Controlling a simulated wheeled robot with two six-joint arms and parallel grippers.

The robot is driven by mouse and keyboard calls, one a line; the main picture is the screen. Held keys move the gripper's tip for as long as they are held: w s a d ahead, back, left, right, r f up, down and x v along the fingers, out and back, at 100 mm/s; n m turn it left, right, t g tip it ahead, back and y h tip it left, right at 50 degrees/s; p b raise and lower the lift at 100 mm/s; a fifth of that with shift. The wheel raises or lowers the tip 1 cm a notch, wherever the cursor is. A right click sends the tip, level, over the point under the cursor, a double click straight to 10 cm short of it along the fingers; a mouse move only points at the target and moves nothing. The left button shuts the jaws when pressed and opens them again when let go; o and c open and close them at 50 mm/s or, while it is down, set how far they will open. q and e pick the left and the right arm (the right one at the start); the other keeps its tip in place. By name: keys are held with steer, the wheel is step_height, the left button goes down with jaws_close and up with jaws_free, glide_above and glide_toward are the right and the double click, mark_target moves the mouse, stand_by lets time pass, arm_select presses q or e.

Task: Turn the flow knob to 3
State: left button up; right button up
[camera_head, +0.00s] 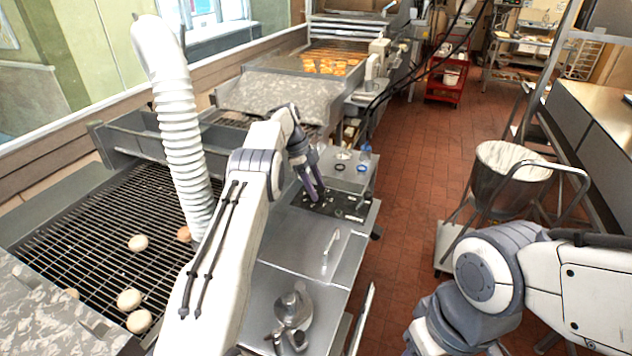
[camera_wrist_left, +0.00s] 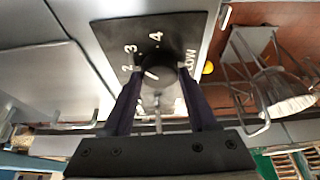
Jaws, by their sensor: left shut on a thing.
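The flow knob (camera_wrist_left: 157,68) is a dark round knob on a black panel (camera_wrist_left: 108,33) with white numbers; 2, 3 and 4 can be read beside it in the left wrist view. A short white mark shows at the knob, but I cannot tell for sure whether it is its pointer. My left gripper (camera_wrist_left: 157,74) is shut on the knob, one finger on each side. In the head view, my left gripper (camera_head: 314,197) reaches down to the black panel (camera_head: 346,207), and its fingers hide most of the knob. My right gripper is out of view.
A wire conveyor (camera_head: 95,215) with several round dough pieces lies at left, beside a white ribbed hose (camera_head: 180,130). A steel counter (camera_head: 310,240) carries the panel. A steel bowl on a stand (camera_head: 505,180) is at right. The red tiled aisle (camera_head: 410,200) is open.

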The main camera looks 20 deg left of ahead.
arm_select(q)
steer(key=shift+a+f, duration=0.1)
stand_by(0.4)
steer(key=o, duration=1.4)
steer(key=shift+c, duration=0.2)
